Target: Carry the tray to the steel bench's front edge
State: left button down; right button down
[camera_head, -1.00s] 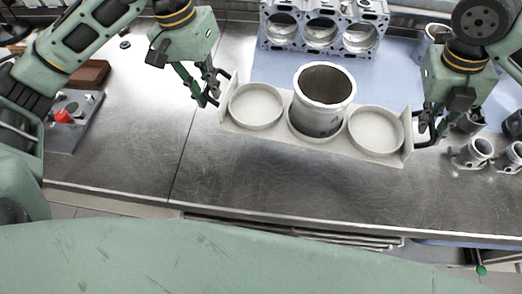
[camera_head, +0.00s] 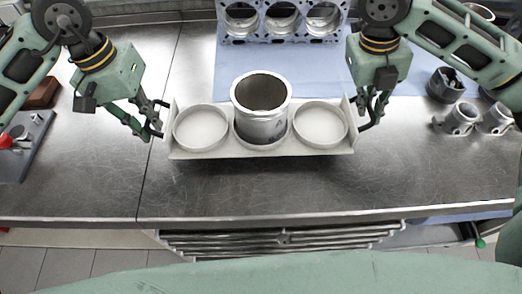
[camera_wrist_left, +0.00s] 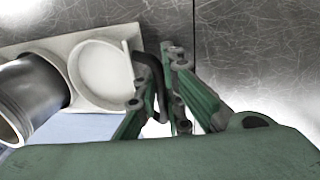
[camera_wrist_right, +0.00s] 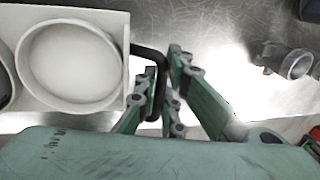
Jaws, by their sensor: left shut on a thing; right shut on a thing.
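The pale tray (camera_head: 180,153) has round recesses and a black handle at each end. A metal cylinder sleeve (camera_head: 261,125) stands upright in its middle recess; the two outer recesses are empty. My left gripper (camera_head: 155,130) is shut on the tray's left handle, which also shows in the left wrist view (camera_wrist_left: 152,68). My right gripper (camera_head: 371,115) is shut on the right handle, seen in the right wrist view (camera_wrist_right: 152,55). The tray looks about level over the steel bench (camera_head: 250,190); the gap beneath it is hard to judge. The bench's front edge (camera_head: 300,217) lies nearer me.
An engine block (camera_head: 282,20) stands on a blue mat (camera_head: 228,75) behind the tray. Piston-like parts (camera_head: 461,118) stand at the right. A grey plate with a red knob (camera_head: 8,141) lies far left. The bench between tray and front edge is clear.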

pick_arm(q)
jog(key=shift+d+f, duration=0.1)
jog(key=shift+f, duration=0.05)
pick_arm(e)
jog(key=shift+f, duration=0.2)
